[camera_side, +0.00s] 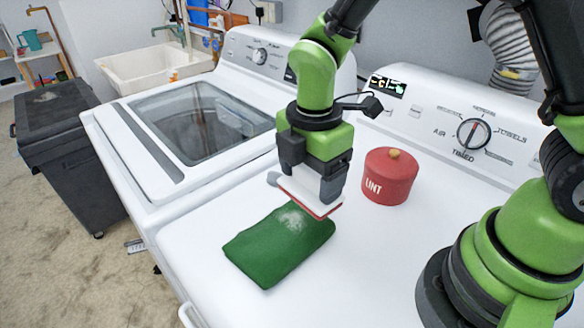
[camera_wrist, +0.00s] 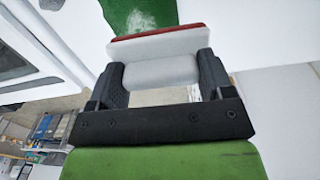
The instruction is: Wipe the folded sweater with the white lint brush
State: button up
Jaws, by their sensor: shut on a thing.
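The folded green sweater (camera_side: 275,248) lies flat on the white dryer top, with a pale lint patch near its upper edge. The sweater and patch also show at the top of the wrist view (camera_wrist: 130,15). My gripper (camera_side: 312,182) is shut on the white lint brush (camera_side: 303,195), which has a red underside edge. In the wrist view my gripper (camera_wrist: 160,80) has the brush's white handle (camera_wrist: 162,72) between its fingers. The brush is over the sweater's upper right part, close to the lint patch. I cannot tell whether it touches the cloth.
A red canister marked LINT (camera_side: 389,177) stands on the dryer top, right of the brush. The dryer's control panel (camera_side: 450,125) rises behind. A washer (camera_side: 200,125) with a glass lid stands to the left. The dryer's front edge lies near the sweater's left side.

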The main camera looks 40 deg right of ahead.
jog(key=shift+f, duration=3.65)
jog(key=shift+w+f, duration=0.2)
jog(key=shift+w, duration=0.05)
jog(key=shift+c, duration=0.3)
jog(key=shift+w+r, duration=0.35)
jog(key=shift+w, duration=0.1)
jog(key=shift+w+f, duration=0.2)
jog(key=shift+w, duration=0.35)
jog(key=shift+w+f, duration=0.2)
jog(key=shift+w, duration=2.2)
jog(key=shift+s, duration=3.55)
jog(key=shift+s+r, duration=0.1)
jog(key=shift+r, duration=3.9)
